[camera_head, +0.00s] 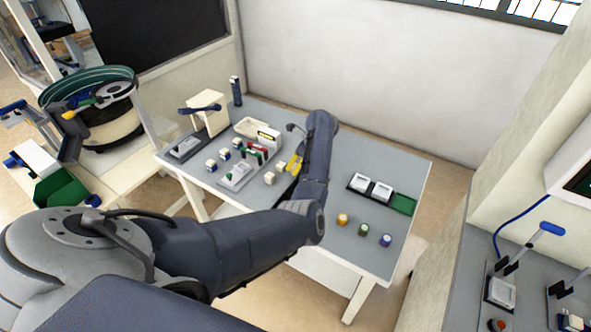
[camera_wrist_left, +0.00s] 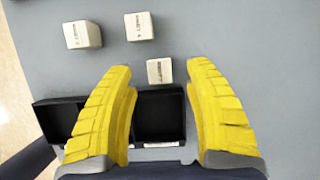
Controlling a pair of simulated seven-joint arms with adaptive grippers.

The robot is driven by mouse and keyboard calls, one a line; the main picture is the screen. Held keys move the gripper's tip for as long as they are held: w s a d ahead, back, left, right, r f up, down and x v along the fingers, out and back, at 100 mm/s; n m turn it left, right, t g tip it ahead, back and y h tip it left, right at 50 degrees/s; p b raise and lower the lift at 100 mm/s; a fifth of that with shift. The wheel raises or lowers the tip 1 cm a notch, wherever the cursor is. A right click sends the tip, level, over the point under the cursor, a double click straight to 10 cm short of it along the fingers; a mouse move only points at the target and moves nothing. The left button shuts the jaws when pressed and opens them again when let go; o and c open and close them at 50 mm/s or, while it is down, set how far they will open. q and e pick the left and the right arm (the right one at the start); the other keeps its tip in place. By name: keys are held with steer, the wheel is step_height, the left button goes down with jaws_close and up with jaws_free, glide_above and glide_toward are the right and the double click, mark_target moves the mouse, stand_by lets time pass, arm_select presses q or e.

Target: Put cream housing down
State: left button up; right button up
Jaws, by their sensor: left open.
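Several small cream housings show. Two more cream housings, one at the upper left (camera_wrist_left: 82,34) and one at the top (camera_wrist_left: 139,26), stand apart on the grey table. In the head view, my left gripper (camera_head: 294,163) shows as yellow fingers partly behind my arm, near a cream housing (camera_head: 270,178). The black tray is not clearly seen there. My right gripper is out of view.
The grey table (camera_head: 340,262) holds blue-and-white blocks (camera_head: 211,165), a shallow cream tray (camera_head: 252,127), a press-like stand (camera_head: 210,112), a green-ended tray with two white parts (camera_head: 403,205), and yellow, green and blue pieces (camera_head: 363,230) at the right. A bowl feeder (camera_head: 115,130) stands at the left.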

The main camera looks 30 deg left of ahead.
mark_target(295, 166)
arm_select(q)
steer(key=shift+x, duration=1.55)
steer(key=shift+d, duration=0.1)
jaws_close()
